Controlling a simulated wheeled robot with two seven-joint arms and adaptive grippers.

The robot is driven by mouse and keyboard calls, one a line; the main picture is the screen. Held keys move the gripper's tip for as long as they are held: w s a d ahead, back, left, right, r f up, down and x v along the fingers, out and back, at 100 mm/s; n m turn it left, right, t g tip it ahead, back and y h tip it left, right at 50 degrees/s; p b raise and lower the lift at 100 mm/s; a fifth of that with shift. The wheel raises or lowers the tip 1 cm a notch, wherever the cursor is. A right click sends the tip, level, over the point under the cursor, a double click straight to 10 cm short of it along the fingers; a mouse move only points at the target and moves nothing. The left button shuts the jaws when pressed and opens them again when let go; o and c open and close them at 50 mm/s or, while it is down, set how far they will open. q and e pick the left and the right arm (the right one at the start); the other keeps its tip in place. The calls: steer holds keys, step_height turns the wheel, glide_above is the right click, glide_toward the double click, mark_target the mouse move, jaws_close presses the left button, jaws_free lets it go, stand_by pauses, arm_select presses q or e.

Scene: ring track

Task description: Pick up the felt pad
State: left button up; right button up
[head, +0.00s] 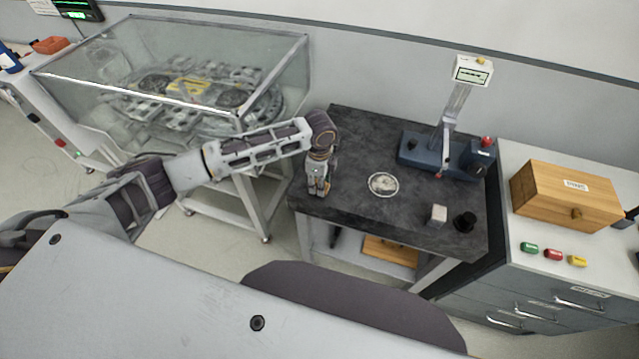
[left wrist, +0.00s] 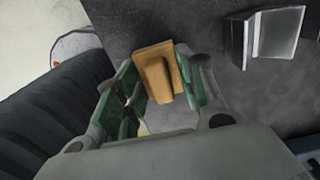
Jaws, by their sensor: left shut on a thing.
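My left gripper (head: 318,190) is over the left part of the dark table (head: 345,140), near its left edge, pointing down. In the left wrist view, its two green-padded fingers (left wrist: 160,88) are closed on a small tan block-like piece (left wrist: 158,76), which I take to be the felt pad. The piece sits between the fingertips and its lower part is hidden. In the head view the gripper mostly covers it, and I cannot tell whether it touches the table. My right gripper is not in view.
A round pale disc (head: 383,184), a small light block (head: 438,214) and a black knob-like piece (head: 464,221) are on the table. A blue-based gauge stand (head: 420,155) is at its back. A wooden box (head: 565,195) stands on the right cabinet. A glass-covered machine (head: 190,80) is at left.

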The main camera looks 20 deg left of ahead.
arm_select(q)
steer(key=shift+r+b, duration=0.4)
steer(key=shift+r, duration=4.55)
steer(key=o, duration=0.4)
steer(key=c, duration=0.3)
steer(key=shift+r, duration=0.1)
